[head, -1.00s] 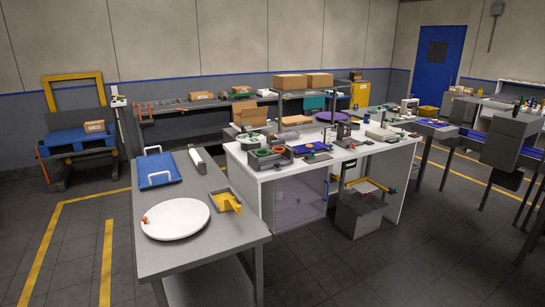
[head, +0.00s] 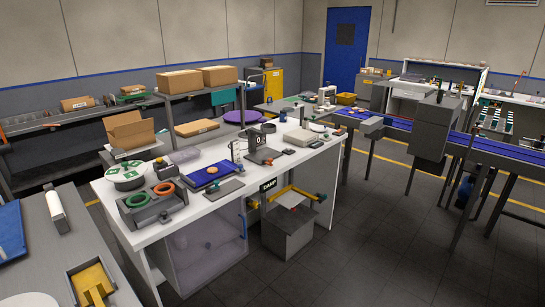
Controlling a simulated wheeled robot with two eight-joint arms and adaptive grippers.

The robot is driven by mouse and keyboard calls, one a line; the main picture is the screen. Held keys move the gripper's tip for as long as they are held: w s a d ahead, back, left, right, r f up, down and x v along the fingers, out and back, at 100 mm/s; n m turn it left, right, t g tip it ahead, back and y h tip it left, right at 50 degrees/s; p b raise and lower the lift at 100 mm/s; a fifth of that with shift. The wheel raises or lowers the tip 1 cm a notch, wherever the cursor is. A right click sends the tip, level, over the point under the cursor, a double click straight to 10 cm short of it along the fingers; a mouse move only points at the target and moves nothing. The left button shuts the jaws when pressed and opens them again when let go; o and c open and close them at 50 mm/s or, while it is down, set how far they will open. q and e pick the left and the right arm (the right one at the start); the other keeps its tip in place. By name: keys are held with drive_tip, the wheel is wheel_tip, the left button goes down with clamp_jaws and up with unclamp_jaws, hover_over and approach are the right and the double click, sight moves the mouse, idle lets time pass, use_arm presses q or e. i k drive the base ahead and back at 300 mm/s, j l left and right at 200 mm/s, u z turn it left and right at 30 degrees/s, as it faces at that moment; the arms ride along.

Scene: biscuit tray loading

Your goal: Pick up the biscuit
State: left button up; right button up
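A small round tan-orange piece (head: 212,170) lies on a flat blue mat or tray (head: 197,183) on the white workbench (head: 122,213). It may be the biscuit, but it is too small to tell for sure. Neither of my grippers shows in the head view.
A dark holder (head: 150,213) with green and orange rings stands left of the blue mat. A grey bin (head: 288,235) stands on the floor by the bench front. A grey table (head: 75,245) is at the lower left, a conveyor (head: 480,147) at the right. Floor at the lower right is clear.

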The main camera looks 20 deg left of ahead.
sight(210, 169)
drive_tip(key=i+u, duration=0.2)
drive_tip(key=i, duration=0.25)
drive_tip(key=i+l+u, duration=0.15)
drive_tip(key=i, duration=0.3)
drive_tip(key=i+l+u, duration=0.2)
drive_tip(key=i, duration=0.25)
drive_tip(key=j, duration=0.1)
